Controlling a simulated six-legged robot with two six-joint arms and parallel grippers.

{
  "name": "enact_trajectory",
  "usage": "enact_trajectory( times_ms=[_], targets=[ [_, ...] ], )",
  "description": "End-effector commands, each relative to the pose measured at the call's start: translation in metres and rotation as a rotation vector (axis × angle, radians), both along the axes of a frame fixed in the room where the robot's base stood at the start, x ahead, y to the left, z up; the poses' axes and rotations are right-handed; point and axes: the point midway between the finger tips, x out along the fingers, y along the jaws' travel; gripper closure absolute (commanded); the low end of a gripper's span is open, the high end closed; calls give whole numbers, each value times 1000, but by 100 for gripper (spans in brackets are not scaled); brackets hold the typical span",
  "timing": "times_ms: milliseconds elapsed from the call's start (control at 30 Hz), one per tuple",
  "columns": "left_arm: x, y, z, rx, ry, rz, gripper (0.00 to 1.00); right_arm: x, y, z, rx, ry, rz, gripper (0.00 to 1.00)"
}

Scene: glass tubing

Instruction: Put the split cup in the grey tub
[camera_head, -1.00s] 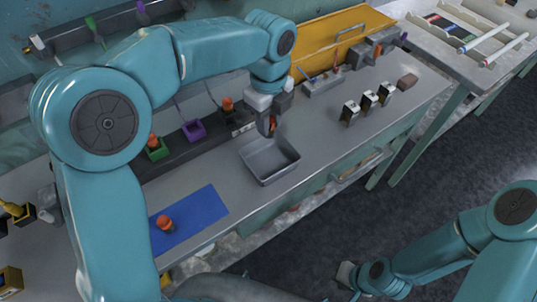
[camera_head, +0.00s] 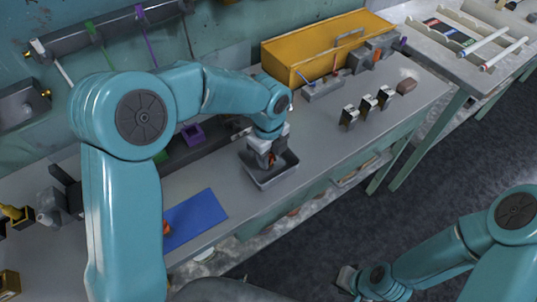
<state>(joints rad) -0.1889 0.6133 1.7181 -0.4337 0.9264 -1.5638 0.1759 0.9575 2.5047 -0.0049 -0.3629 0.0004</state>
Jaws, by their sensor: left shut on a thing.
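The grey tub (camera_head: 284,175) is a shallow open tray on the bench, near its front edge. My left gripper (camera_head: 269,163) points down into the tub's opening. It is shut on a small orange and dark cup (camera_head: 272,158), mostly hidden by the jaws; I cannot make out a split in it. The tub's back left part is hidden behind the gripper. My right gripper (camera_head: 346,278) hangs low at the bottom, over the dark floor, away from the bench; its jaws are too small to read.
A blue mat (camera_head: 204,213) lies left of the tub, with an orange-topped piece (camera_head: 166,229) half hidden by my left arm. A purple holder (camera_head: 192,134) stands behind. Several small black and silver blocks (camera_head: 367,105) stand to the right. A yellow box (camera_head: 318,50) is at the back.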

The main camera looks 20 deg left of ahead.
Motion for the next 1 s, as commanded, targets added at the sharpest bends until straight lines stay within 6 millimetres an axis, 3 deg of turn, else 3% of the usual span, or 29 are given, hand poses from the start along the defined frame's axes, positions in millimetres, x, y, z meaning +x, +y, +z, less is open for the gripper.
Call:
enact_trajectory(
  times_ms=[100,133,200,567,1000],
  targets=[
    [0,0,-5,0,0,0,100,0,0,-3,0,0,0,51],
    [0,0,-3,0,0,0,62,0,0,-2,0,0,0,51],
    [0,0,-3,0,0,0,46,0,0,-2,0,0,0,51],
    [1,0,5,0,-2,0,46,0,0,1,0,0,0,51],
    [1,-1,97,-1,-4,0,46,0,0,3,0,0,0,51]
  ],
)
